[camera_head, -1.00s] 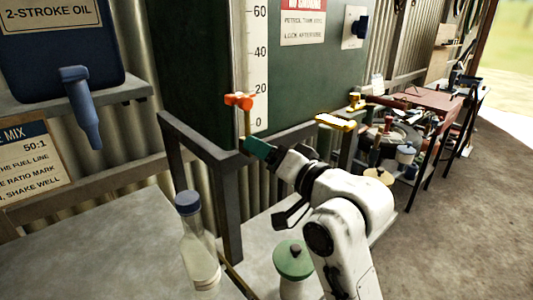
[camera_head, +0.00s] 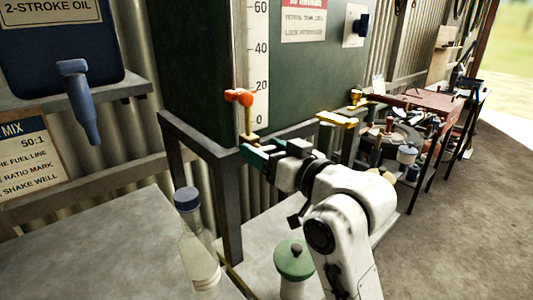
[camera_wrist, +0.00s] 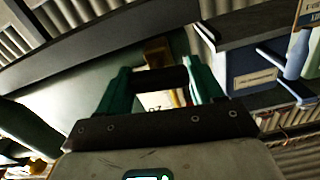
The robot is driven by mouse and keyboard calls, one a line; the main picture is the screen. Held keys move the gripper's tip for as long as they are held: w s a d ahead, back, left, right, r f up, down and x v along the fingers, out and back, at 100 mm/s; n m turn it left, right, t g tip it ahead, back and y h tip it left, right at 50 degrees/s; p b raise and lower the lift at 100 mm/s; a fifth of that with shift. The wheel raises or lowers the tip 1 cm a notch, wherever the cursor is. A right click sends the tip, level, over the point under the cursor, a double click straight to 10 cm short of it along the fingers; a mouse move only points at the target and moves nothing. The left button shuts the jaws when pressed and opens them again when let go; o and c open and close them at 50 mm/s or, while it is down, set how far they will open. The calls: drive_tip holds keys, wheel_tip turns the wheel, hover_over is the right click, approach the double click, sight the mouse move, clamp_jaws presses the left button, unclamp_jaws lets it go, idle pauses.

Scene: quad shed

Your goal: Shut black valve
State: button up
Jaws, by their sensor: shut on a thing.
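My gripper (camera_head: 266,153) is at the lower front corner of the green tank (camera_head: 190,70), just below the orange handle (camera_head: 239,97) and its brass stem (camera_head: 248,124). In the wrist view its two teal fingers (camera_wrist: 160,76) stand either side of a dark bar (camera_wrist: 162,81), which looks like the black valve's handle, and are shut on it. A brass part (camera_wrist: 157,52) shows just beyond the bar. In the head view the fingers mostly hide the black valve.
A yellow handle (camera_head: 337,118) sits right of my gripper on the tank frame. A blue tap (camera_head: 78,100) hangs at the left. A blue-capped bottle (camera_head: 199,250) and a green-lidded container (camera_head: 294,262) stand below. A cluttered bench is at the right.

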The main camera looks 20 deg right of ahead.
drive_tip(key=shift+n, duration=0.7)
drive_tip(key=o, duration=1)
drive_tip(key=shift+c, duration=0.2)
drive_tip(key=p+v, duration=0.2)
drive_tip(key=v, duration=0.8)
drive_tip(key=shift+s, duration=0.4)
drive_tip(key=shift+d, duration=0.1)
